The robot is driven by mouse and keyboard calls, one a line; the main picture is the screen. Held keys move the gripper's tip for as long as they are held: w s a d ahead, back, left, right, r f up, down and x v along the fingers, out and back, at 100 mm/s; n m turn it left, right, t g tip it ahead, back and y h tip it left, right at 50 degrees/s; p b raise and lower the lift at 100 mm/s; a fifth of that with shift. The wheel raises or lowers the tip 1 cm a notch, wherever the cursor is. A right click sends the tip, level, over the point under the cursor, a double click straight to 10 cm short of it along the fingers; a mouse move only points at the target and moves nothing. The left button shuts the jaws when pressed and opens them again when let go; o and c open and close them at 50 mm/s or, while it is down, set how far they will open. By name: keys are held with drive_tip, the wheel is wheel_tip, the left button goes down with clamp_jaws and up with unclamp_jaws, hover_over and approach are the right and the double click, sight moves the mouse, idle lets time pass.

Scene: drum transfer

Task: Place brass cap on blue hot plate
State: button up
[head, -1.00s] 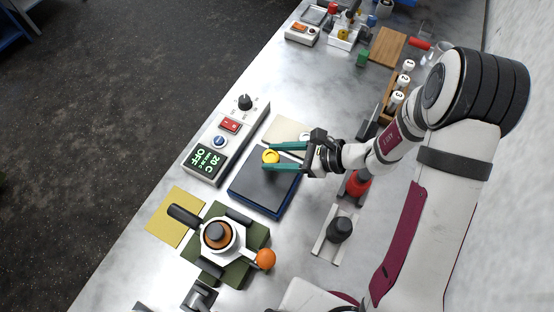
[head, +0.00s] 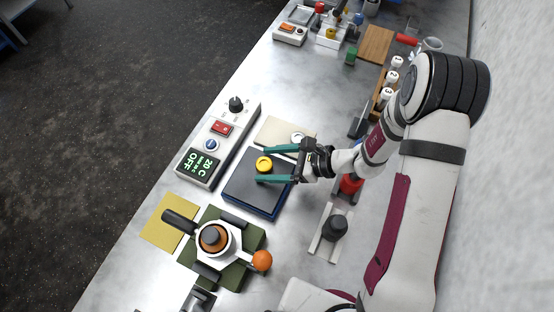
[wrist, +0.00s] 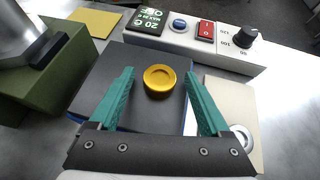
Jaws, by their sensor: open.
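The brass cap (head: 264,163), a small yellow round piece with a dished top, sits on the dark top of the blue hot plate (head: 250,192). My gripper (head: 262,166) has two green fingers. They are open, one on each side of the cap, with a visible gap on both sides in the wrist view.
A control box (head: 222,140) with a green display reading OFF stands beside the plate. A beige pad (head: 281,133) with a white ring lies beyond the plate. A white-and-brown vessel (head: 214,238) on a green base stands close in front. A yellow pad (head: 166,222) lies left.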

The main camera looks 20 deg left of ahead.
drive_tip(key=shift+r, duration=0.1)
drive_tip(key=shift+d+r, duration=0.2)
drive_tip(key=v, duration=1.2)
drive_tip(key=s+d+r+n+t+h, duration=0.1)
drive_tip(key=s+d+r+n+h, duration=0.4)
drive_tip(key=s, duration=0.3)
drive_tip(key=s+d+r+n+t+h, duration=0.1)
drive_tip(key=s+d+r+n+h, duration=0.4)
drive_tip(key=s+d, duration=0.2)
drive_tip(key=shift+s+r, duration=0.4)
drive_tip(key=shift+s, duration=0.4)
